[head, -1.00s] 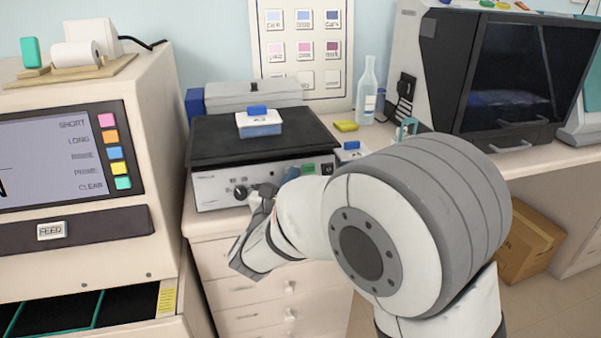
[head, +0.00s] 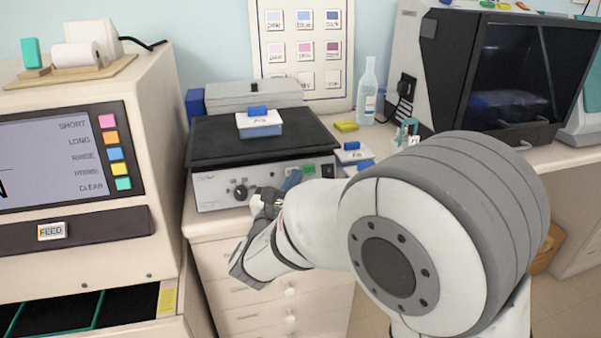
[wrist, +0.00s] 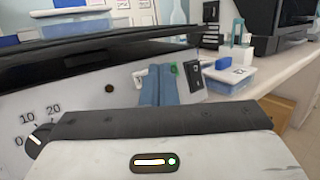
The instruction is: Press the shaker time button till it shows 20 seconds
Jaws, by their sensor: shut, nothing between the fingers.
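The shaker (head: 215,190) is a low pale unit with a black top plate. Its front panel carries a black dial (head: 240,192) on the left, a green patch (head: 309,169) and a black switch (head: 327,170) on the right. The wrist view shows the dial (wrist: 38,138) with 0, 10 and 20 marks, the green patch (wrist: 173,69) and the switch (wrist: 194,77). My gripper (head: 293,178) is shut and empty. Its blue fingers (wrist: 159,75) point at the panel just left of the green patch; I cannot tell whether they touch. No time reading is legible.
A lidded tub (head: 260,127) with a blue handle stands on the shaker plate. Another tub (head: 353,155) stands close on the right. A bottle (head: 367,90) and yellow block (head: 346,126) are behind. A bulky machine (head: 75,230) stands left.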

